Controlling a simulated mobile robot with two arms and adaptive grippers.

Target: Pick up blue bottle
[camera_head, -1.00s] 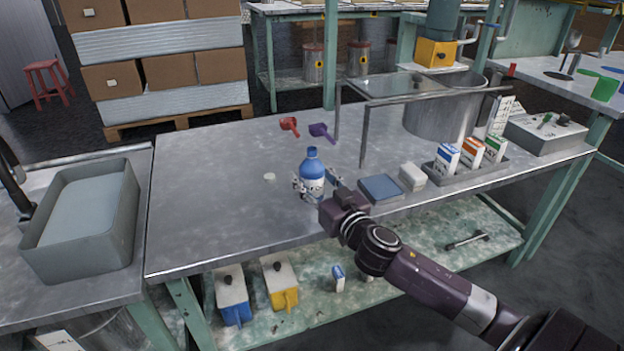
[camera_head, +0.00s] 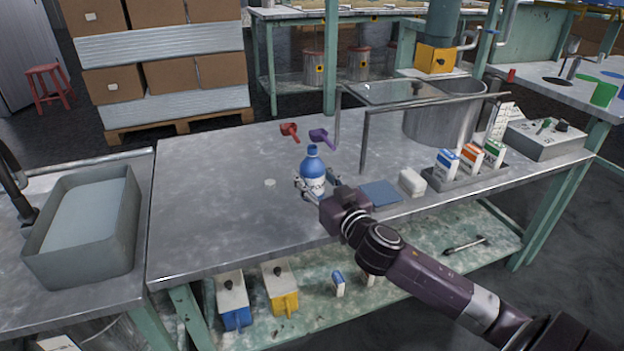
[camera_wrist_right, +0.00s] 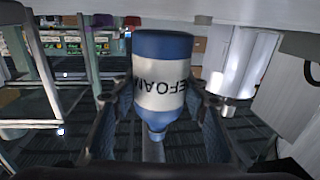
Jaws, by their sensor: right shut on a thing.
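The blue bottle (camera_head: 313,172) has a white label and a blue cap and is upright above the front middle of the metal table (camera_head: 215,215). My right gripper (camera_head: 317,188) is shut on it, one finger on each side of its body. In the right wrist view the bottle (camera_wrist_right: 163,75) appears upside down between the fingers (camera_wrist_right: 160,115), with its label text inverted. Any gap between its base and the table is hard to see. My left gripper is not in view.
Red scoop (camera_head: 290,131) and purple scoop (camera_head: 321,138) lie behind the bottle. A blue flat box (camera_head: 380,194) and a white block (camera_head: 412,182) lie to the right. A tray of cartons (camera_head: 468,175) and a metal frame (camera_head: 430,98) stand further right. The table's left half is mostly clear.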

